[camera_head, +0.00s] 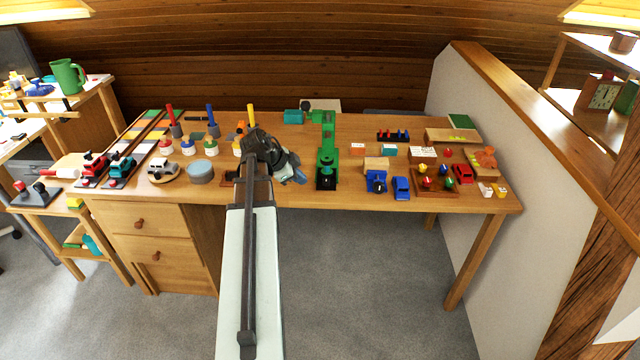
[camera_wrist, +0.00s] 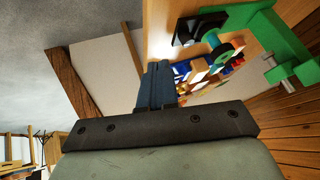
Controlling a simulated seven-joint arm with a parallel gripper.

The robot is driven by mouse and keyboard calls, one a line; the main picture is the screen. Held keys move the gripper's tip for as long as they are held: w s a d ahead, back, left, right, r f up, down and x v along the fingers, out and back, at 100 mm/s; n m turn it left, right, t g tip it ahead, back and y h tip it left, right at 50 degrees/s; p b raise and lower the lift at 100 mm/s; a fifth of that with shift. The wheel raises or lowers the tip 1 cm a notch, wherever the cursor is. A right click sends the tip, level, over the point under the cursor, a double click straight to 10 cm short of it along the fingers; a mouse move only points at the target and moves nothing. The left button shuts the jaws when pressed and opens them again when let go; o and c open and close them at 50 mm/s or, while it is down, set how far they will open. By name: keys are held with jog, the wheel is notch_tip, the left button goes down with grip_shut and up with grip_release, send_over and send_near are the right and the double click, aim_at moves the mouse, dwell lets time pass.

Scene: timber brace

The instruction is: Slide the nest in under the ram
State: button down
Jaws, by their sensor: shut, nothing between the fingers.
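A green press (camera_head: 327,140) stands near the middle of the bench, and it also shows at the upper right of the wrist view (camera_wrist: 290,40). A black block with a dark green round part (camera_head: 326,178), which looks like the nest, is at the press's front, near the bench edge. A black plate (camera_wrist: 186,30) and green round piece (camera_wrist: 222,54) show there in the wrist view. I cannot tell how the nest lines up with the ram. My gripper (camera_head: 301,179) is shut and empty, left of the press front and apart from it. Its blue-grey fingers (camera_wrist: 157,82) show together in the wrist view.
Right of the press are a blue machine (camera_head: 376,181), a blue car (camera_head: 401,188) and a wooden tray (camera_head: 430,193) with coloured pegs. The bench's front edge runs close by.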

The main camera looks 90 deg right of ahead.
jog(key=m, duration=0.4)
send_near(327, 188)
jog(key=f, duration=0.1)
jog(key=s+a+f, duration=0.1)
jog(key=a+f, duration=0.1)
jog(key=f, duration=0.1)
jog(key=shift+s+f, duration=0.15)
jog(key=shift+s, duration=0.15)
jog(key=shift+s+d, duration=0.25)
jog(key=shift+d, duration=0.95)
jog(key=shift+s+d, duration=0.25)
jog(key=shift+d, duration=0.45)
jog(key=d, duration=1.2)
